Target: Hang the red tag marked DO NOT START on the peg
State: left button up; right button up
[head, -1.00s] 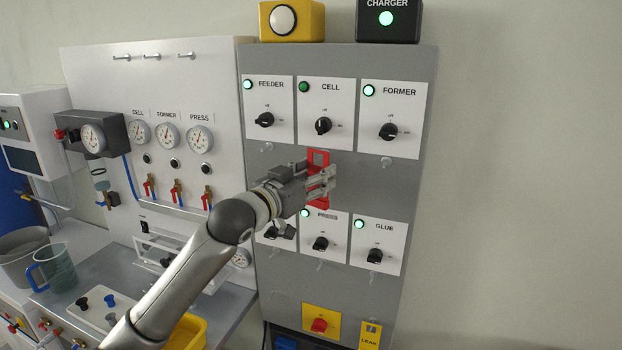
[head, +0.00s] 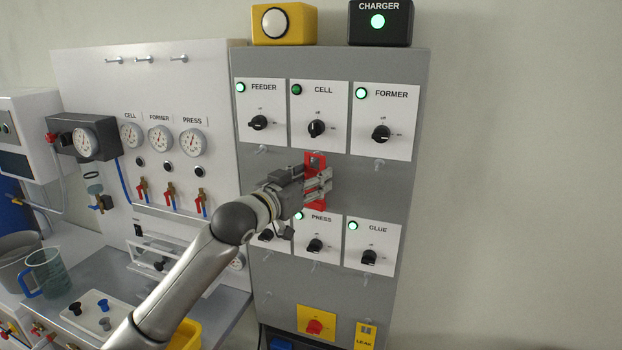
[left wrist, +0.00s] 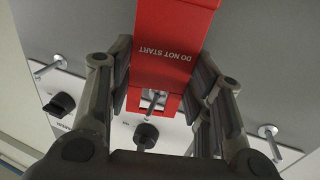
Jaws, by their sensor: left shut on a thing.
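The red tag (head: 316,161) is in front of the grey panel, below the CELL switch. My left gripper (head: 322,186) is shut on it, with fingers on both sides. In the left wrist view the tag (left wrist: 172,45) shows DO NOT START upside down. The slot at its top end lines up with a metal peg (left wrist: 152,103), which shows in the opening. I cannot tell how far the peg passes through. In the head view the tag and gripper hide this peg. My right gripper is not in view.
Other pegs stand on either side, one below FEEDER (head: 262,149) and one below FORMER (head: 379,163). The CELL knob (head: 316,128) is just above the tag; the PRESS knob (head: 315,245) is below. Clear wall lies to the right.

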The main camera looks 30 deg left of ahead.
pick_arm(q)
jog(key=o, duration=0.9)
jog(key=shift+s, duration=0.15)
jog(key=s, duration=1.1)
jog(key=shift+s+a, duration=0.2)
jog(key=shift+s, duration=0.2)
